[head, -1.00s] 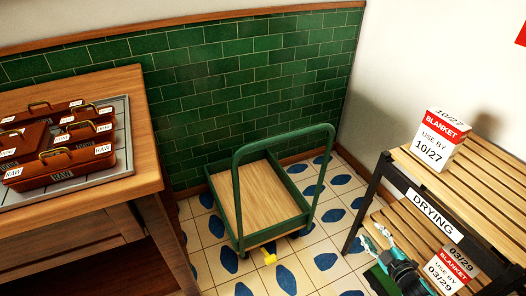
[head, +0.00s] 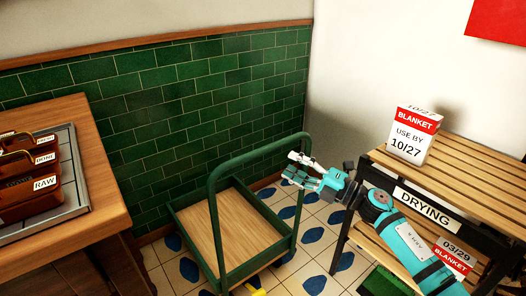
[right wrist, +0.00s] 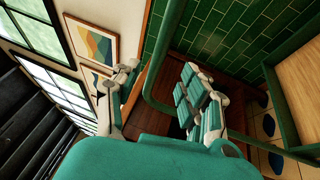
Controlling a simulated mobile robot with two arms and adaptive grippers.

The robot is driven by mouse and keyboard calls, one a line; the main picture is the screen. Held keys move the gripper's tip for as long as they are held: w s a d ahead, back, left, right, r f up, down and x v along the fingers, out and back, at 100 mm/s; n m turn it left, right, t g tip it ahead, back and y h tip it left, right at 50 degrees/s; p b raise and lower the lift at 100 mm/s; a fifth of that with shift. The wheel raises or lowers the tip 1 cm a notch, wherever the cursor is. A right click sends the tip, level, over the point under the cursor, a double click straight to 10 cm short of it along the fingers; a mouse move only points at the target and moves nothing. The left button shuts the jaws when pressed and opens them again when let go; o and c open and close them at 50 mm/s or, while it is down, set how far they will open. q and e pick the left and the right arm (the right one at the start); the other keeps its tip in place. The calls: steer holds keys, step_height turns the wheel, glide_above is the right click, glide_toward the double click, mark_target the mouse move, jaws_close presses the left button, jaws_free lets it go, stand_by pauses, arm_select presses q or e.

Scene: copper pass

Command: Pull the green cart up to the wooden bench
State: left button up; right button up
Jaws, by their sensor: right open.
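The green cart (head: 223,235) stands on the tiled floor by the green wall, with a light wooden deck and an upright tubular handle. My right gripper (head: 298,171) is open beside the right upright of the handle, fingers pointing left. In the right wrist view, the cart's handle (right wrist: 171,55) shows between the two open fingers (right wrist: 160,85), partly hidden behind one; I cannot tell whether they touch it. The wooden bench (head: 108,190) is at the left, apart from the cart. My left gripper is not in view.
A slatted drying rack (head: 470,165) stands close on the right, with a blanket box (head: 412,135) on top. Brown boxes stand in a metal tray (head: 75,195) on the bench. A yellow part (head: 257,291) shows at the cart's lower front. Floor tiles show between cart and rack.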

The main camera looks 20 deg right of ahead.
mark_target(264, 150)
steer(key=x, duration=0.9)
steer(key=shift+w+a, duration=0.2)
steer(key=shift+w, duration=0.05)
steer(key=shift+c, duration=0.3)
jaws_close()
